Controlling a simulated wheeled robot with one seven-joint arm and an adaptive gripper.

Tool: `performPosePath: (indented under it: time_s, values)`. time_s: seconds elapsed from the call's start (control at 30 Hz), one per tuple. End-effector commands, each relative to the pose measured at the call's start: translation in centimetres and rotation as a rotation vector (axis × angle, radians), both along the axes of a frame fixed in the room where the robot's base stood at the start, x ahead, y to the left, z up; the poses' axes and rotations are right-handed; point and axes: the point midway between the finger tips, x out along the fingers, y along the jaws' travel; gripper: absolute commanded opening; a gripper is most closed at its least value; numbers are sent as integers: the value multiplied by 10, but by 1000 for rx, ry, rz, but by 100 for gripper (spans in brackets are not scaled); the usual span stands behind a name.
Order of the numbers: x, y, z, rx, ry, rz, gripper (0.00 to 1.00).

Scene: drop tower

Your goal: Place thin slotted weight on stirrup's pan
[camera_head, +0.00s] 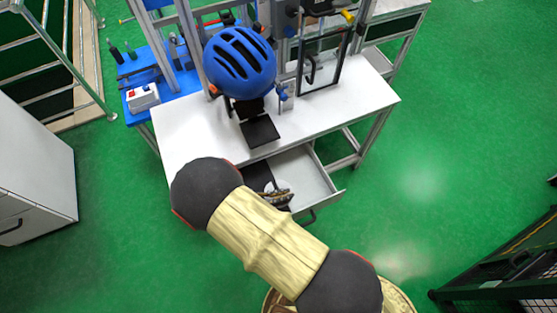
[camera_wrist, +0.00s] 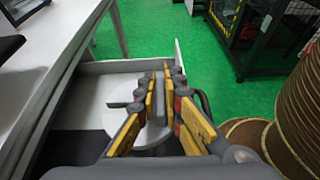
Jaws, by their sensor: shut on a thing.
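The thin slotted weight (camera_wrist: 119,119) is a pale, flat disc with a dark slot, at the open drawer in the wrist view. My gripper (camera_wrist: 165,80) has yellow-sided fingers and is shut on the weight, whose right part they hide. In the head view my gripper (camera_head: 280,197) is over the drawer, partly behind my own arm. A little of the pale disc (camera_head: 268,186) shows beside it. I cannot make out the stirrup's pan for certain.
The open drawer (camera_head: 318,187) sticks out from the white table (camera_head: 190,140). Green floor lies open to the right.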

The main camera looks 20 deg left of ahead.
Motion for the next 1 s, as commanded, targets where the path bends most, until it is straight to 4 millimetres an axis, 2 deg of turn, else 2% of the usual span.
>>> performPosePath:
  time_s: [0.03,0.23,0.5,0.8,1.0]
  values:
    - [5,7,14,10,-6,-9,0]
    - [29,15,71,11,-5,-1,0]
    - [65,23,144,11,-5,134,0]
    - [93,28,206,11,-4,347,0]
    - [99,35,234,11,-2,527,0]
